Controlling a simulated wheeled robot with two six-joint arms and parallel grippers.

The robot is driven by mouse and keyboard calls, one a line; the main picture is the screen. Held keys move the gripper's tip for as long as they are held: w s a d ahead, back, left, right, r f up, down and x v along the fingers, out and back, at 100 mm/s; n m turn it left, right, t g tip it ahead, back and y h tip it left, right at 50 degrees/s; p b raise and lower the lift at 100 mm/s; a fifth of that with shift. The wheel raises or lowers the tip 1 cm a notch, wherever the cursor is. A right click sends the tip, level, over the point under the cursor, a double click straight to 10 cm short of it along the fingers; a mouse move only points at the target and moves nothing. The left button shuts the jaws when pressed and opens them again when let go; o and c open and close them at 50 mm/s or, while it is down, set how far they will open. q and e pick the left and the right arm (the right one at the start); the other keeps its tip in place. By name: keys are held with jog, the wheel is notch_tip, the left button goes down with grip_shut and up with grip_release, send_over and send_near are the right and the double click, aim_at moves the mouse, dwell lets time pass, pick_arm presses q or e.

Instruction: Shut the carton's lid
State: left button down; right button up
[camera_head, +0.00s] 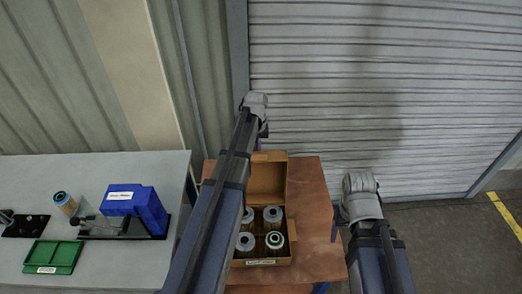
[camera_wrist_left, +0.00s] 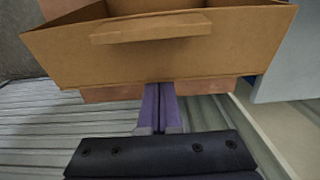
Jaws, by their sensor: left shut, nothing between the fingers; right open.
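The brown cardboard carton (camera_head: 236,262) stands on the brown table with its lid (camera_head: 268,182) open, raised at the back. My left gripper (camera_wrist_left: 159,88) is shut and empty, behind the carton at the lid's outer side; in the left wrist view the lid (camera_wrist_left: 235,45) spans the top. I cannot tell whether the fingertips touch it. My right gripper (camera_head: 337,226) is open and empty, right of the carton, beside the table's edge.
The brown table (camera_head: 314,220) has bare room right of the carton. A grey table (camera_head: 85,175) at left holds a blue bin (camera_head: 148,208), a green tray (camera_head: 53,257), a loose cartridge (camera_head: 66,203) and a dark fixture. A ribbed shutter (camera_head: 400,90) stands behind.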

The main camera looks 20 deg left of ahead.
aim_at(257, 160)
pick_arm(q)
jog(key=shift+s+d+r, duration=0.2)
jog(key=shift+s+r, duration=0.05)
jog(key=shift+s, duration=0.15)
jog(key=shift+s+d+r+p, duration=0.3)
jog(key=shift+s+p, duration=0.1)
jog(key=shift+s, duration=0.2)
jog(key=shift+s+d+r+p, duration=0.25)
jog(key=shift+s+r+p, duration=0.1)
jog(key=shift+s, duration=0.3)
jog(key=shift+s+d+r+p, duration=0.2)
jog(key=shift+s+d, duration=0.1)
jog(key=shift+s, duration=0.3)
jog(key=shift+s+d+r+p, duration=0.2)
jog(key=shift+s+d, duration=0.1)
jog(key=shift+s, duration=0.3)
jog(key=shift+s+d, duration=0.1)
jog(key=shift+s, duration=0.05)
